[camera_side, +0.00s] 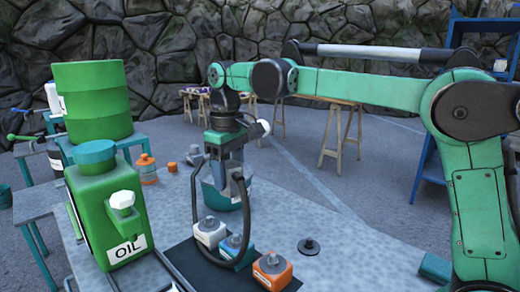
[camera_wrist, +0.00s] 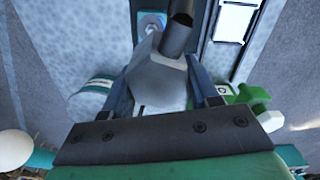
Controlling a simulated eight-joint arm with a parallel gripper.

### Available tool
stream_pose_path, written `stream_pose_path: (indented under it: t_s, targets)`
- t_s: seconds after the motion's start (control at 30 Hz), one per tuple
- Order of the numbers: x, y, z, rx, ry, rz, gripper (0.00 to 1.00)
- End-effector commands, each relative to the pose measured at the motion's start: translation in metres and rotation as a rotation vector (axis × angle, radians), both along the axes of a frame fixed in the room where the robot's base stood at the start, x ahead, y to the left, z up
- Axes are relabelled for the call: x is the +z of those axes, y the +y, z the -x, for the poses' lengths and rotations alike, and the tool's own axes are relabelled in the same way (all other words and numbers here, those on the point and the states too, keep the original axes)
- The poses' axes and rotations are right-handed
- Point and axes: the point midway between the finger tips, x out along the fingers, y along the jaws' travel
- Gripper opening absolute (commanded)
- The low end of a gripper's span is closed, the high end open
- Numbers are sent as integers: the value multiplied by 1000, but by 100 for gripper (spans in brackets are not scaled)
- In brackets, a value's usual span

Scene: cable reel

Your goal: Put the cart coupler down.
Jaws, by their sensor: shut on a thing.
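The cart coupler (camera_wrist: 158,82) is a grey faceted block with a dark hose (camera_wrist: 180,30) at its end. In the wrist view it fills the space between the two jaws of my gripper (camera_wrist: 160,95), which is shut on it. In the side view my gripper (camera_side: 222,150) points down and holds the coupler above the table (camera_side: 350,265). The coupler is small there and partly hidden by the jaws and the hose. The black hose (camera_side: 246,215) hangs down beside my gripper toward the coloured blocks.
A teal bowl (camera_side: 238,194) stands behind. A green oil can (camera_side: 105,210) is at left. A dark disc (camera_side: 308,246) lies right; bare table surrounds it.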

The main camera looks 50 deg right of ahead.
Motion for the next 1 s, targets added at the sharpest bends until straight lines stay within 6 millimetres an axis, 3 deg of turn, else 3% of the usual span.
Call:
stream_pose_path:
  t_s: [0.2,0.47,0.57,1.0]
  targets:
    - [13,35,-31,214,1,0,0]
    - [5,49,-40,305,2,0,0]
    - [-13,49,-39,305,2,0,0]
    - [-124,48,-39,302,2,0,0]
